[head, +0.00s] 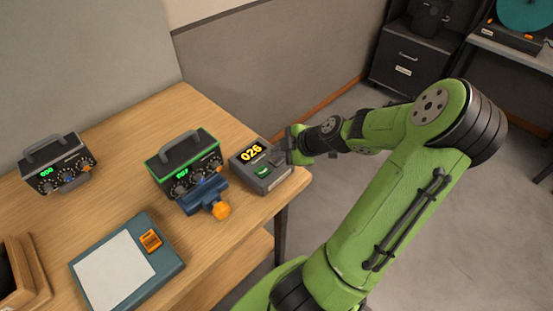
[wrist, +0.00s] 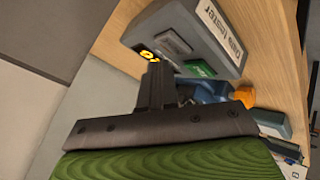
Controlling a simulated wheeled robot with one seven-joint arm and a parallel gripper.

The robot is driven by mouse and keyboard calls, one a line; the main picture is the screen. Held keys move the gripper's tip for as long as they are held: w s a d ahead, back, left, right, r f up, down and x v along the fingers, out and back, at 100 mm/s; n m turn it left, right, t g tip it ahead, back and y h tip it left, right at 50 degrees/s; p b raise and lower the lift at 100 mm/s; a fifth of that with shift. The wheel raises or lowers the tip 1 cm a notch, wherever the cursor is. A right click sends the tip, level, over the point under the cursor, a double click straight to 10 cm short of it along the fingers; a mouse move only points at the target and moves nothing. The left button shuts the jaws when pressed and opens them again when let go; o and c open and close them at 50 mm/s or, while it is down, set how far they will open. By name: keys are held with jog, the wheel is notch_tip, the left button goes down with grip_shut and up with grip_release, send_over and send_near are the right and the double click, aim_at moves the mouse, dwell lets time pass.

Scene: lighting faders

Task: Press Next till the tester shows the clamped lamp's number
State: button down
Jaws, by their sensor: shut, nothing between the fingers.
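The tester (head: 262,178) is a grey sloped box near the right edge of the table. Its display (head: 252,152) shows 026 in yellow. It has a green button (head: 262,171) and a grey button (head: 277,159); their lettering is too small to read. The clamped lamp unit (head: 182,160) is a black box with a green-edged face, held by a blue clamp (head: 205,197) with an orange knob. Its green digits are too small to read surely. My gripper (head: 290,146) is shut and empty at the tester's far right side.
A second black unit (head: 58,165) with green digits stands at the left. A teal-framed pad (head: 125,265) with an orange label lies in front. A wooden tray (head: 28,270) is at the lower left. Floor right of the table is free.

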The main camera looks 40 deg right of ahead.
aim_at(279, 162)
jog(key=shift+f, duration=0.1)
jog(key=shift+f+b, duration=0.35)
jog(key=shift+b, duration=0.2)
jog(key=shift+f+b, duration=0.3)
jog(key=shift+b, duration=0.05)
dwell(0.3)
jog(key=shift+r+p, duration=0.5)
jog(key=shift+r, duration=0.25)
notch_tip(279, 162, up, 5)
jog(key=p, duration=0.4)
jog(key=shift+r, duration=0.1)
jog(key=shift+a, duration=0.1)
dwell(0.7)
